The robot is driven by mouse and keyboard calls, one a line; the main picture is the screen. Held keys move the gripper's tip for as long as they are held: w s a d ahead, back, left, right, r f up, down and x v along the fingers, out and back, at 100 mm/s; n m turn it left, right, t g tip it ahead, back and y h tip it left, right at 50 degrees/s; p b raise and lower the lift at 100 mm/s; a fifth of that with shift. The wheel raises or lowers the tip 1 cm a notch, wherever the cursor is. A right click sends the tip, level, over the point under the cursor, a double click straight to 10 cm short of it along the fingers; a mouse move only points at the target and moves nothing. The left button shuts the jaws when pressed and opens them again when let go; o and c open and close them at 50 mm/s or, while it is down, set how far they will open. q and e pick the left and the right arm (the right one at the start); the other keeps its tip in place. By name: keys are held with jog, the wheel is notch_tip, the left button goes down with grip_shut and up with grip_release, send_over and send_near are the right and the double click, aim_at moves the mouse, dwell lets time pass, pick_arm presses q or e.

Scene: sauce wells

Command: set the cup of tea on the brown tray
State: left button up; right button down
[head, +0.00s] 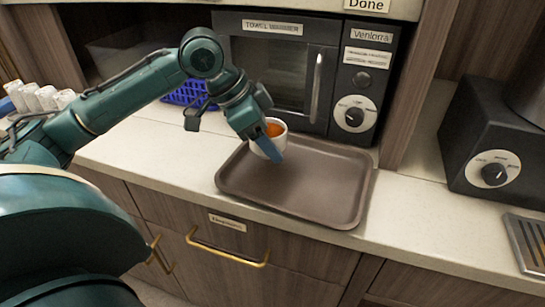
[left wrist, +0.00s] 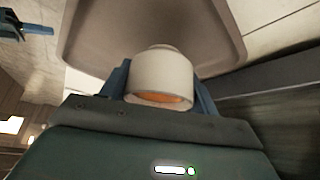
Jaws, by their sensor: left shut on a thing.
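The white cup of orange-brown tea (head: 277,129) is held between the blue fingers of my left gripper (head: 266,146). It looks about upright, over the back left part of the brown tray (head: 320,190). I cannot tell whether its base touches the tray. The left wrist view shows the cup (left wrist: 160,72) between both fingers, with the tray (left wrist: 205,28) beyond it. One finger hides part of the cup in the head view. A blue finger of what looks like my right gripper (left wrist: 38,29) shows at the wrist view's top left; its opening is unclear.
The towel warmer (head: 300,75) stands right behind the tray. A blue basket (head: 186,93) is behind my left forearm. Several white cups (head: 45,97) stand at the far left. A black appliance (head: 492,140) is at the right. The tray's front and right are bare.

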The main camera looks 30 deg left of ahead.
pick_arm(q)
notch_tip(320, 180, down, 4)
jog(key=shift+r+b, duration=0.1)
jog(key=shift+b, duration=0.45)
pick_arm(e)
jog(key=shift+d+r+t, duration=0.2)
jog(key=shift+r+t, duration=0.05)
jog(key=shift+t, duration=0.05)
pick_arm(q)
jog(key=o, duration=1.1)
pick_arm(e)
jog(key=shift+f, duration=0.1)
pick_arm(q)
jog(key=p+v, duration=0.1)
jog(key=v, duration=1.1)
jog(key=shift+p, duration=0.4)
pick_arm(e)
jog(key=shift+w+a+f+g, duration=0.1)
jog(key=shift+a+f+g, duration=0.15)
jog(key=shift+a+g, duration=0.15)
jog(key=shift+r, duration=0.1)
